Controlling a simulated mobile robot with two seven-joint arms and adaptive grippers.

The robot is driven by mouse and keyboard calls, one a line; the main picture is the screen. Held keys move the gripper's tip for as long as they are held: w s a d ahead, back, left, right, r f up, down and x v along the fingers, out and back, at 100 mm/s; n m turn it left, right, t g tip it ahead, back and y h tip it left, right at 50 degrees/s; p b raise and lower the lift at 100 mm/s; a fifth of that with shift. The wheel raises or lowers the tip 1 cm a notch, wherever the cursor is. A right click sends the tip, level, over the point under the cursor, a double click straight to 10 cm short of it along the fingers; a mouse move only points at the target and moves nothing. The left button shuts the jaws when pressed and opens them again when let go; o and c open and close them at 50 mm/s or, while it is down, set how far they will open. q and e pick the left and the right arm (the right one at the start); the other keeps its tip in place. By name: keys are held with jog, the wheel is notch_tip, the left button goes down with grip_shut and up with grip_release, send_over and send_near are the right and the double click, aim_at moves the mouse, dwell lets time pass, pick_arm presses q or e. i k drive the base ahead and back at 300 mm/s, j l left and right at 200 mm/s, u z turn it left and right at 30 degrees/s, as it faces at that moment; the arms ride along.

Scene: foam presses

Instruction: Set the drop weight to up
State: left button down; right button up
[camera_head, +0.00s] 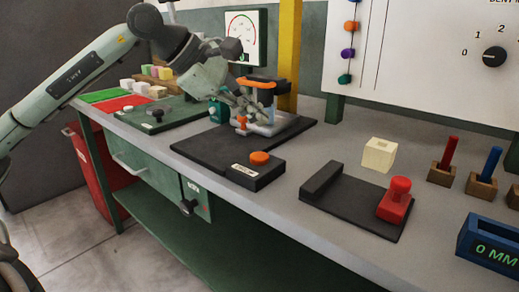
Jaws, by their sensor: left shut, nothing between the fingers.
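A small press-like rig with an orange-and-black top piece (262,83) stands at the back middle of the bench, in front of a yellow post. I cannot tell for sure which part is the drop weight. A small orange piece (242,121) and a pale base (272,126) sit low in the rig. My left gripper (252,108) reaches in from the left and is shut and empty, at the rig's left side. It partly hides the rig, and I cannot tell whether it touches it. My right gripper is not in view.
An orange-button box (257,169) stands at the front edge. A dial gauge (243,35) is behind.

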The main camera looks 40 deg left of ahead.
aim_at(267, 86)
jog(key=k+j, duration=0.7)
jog(key=k, duration=0.2)
